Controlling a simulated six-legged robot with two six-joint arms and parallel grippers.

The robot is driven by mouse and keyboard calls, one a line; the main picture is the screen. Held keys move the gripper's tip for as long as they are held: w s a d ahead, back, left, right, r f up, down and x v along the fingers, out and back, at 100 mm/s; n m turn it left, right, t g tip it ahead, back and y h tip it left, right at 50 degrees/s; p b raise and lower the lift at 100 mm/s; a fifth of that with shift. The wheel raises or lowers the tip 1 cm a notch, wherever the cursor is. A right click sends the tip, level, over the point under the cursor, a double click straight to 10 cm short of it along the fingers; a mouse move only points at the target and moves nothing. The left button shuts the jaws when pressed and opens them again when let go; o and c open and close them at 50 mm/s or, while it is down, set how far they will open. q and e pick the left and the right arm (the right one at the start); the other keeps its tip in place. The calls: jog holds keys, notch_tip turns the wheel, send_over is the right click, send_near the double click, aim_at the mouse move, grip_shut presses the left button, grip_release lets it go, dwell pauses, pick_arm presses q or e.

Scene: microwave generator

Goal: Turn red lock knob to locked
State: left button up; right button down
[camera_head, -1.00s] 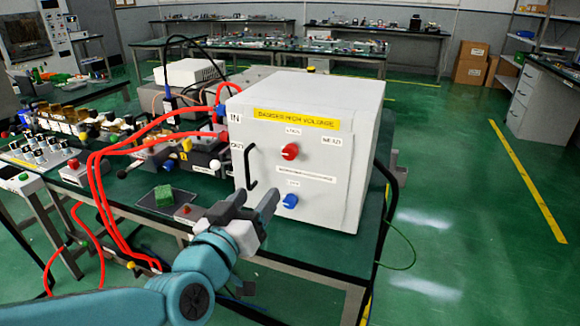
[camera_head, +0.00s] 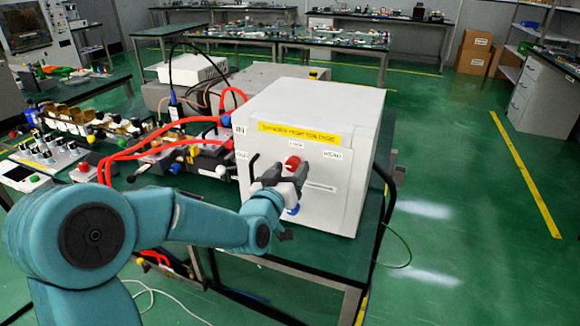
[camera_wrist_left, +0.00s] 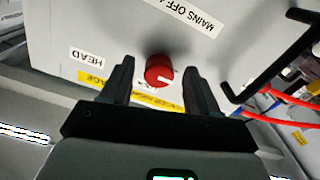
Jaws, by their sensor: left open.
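The red lock knob (camera_head: 292,163) is on the upper part of the front panel of the white box (camera_head: 345,195), under a yellow warning label. In the left wrist view the red knob (camera_wrist_left: 159,70) shows a white mark on its face. My left gripper (camera_head: 284,171) is open in front of the panel. In the wrist view its two fingers (camera_wrist_left: 157,82) stand on either side of the knob, with visible gaps, so it is not gripped. The blue knob (camera_head: 293,209) lies below, partly hidden by the gripper. My right gripper is not in view.
A black handle (camera_head: 253,168) stands out from the box's left side, and the same handle (camera_wrist_left: 270,75) is right of the fingers in the wrist view. Red cables (camera_head: 165,140) run left to bench equipment. Open floor (camera_head: 450,200) lies to the right.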

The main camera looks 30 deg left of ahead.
pick_arm(q)
jog(key=shift+w, duration=0.4)
